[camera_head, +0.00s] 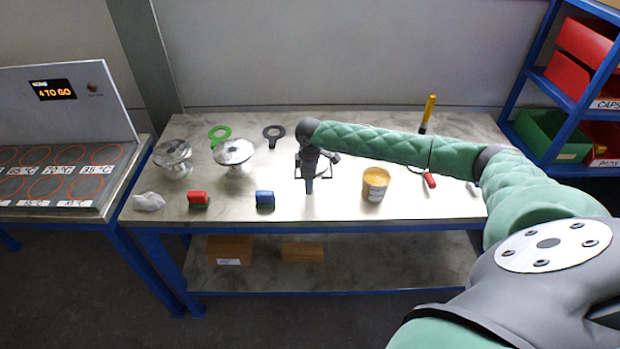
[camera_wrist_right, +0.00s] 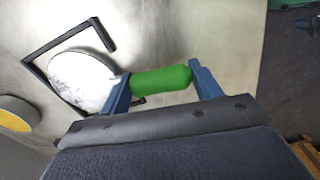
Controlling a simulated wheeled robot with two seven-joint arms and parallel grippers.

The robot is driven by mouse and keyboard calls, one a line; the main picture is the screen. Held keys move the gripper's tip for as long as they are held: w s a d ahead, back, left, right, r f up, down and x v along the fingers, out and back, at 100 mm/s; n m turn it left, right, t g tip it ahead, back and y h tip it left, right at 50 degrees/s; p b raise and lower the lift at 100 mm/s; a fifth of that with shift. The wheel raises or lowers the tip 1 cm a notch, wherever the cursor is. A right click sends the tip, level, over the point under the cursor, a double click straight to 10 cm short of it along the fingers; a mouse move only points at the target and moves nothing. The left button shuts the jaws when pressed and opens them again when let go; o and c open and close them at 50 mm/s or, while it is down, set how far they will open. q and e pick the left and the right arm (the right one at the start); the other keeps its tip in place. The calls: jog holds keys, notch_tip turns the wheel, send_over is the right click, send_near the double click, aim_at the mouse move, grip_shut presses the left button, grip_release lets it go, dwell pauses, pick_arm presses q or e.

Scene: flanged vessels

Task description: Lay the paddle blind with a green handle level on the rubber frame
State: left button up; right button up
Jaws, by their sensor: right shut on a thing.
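In the right wrist view, the paddle blind has a pale round disc (camera_wrist_right: 82,80) and a green handle (camera_wrist_right: 160,80). My right gripper (camera_wrist_right: 168,84) is shut on the green handle, with one blue finger at each end of it. The black rubber frame (camera_wrist_right: 58,43) lies on the bench behind the disc. The disc covers part of the frame; I cannot tell whether it touches it. In the head view, my right gripper (camera_head: 309,187) points down at the frame (camera_head: 297,166), and the blind is mostly hidden. My left gripper is not in view.
A yellow tub (camera_head: 375,185) stands to the right.

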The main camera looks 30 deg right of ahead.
dwell(0.4)
jog(key=o, duration=1.5)
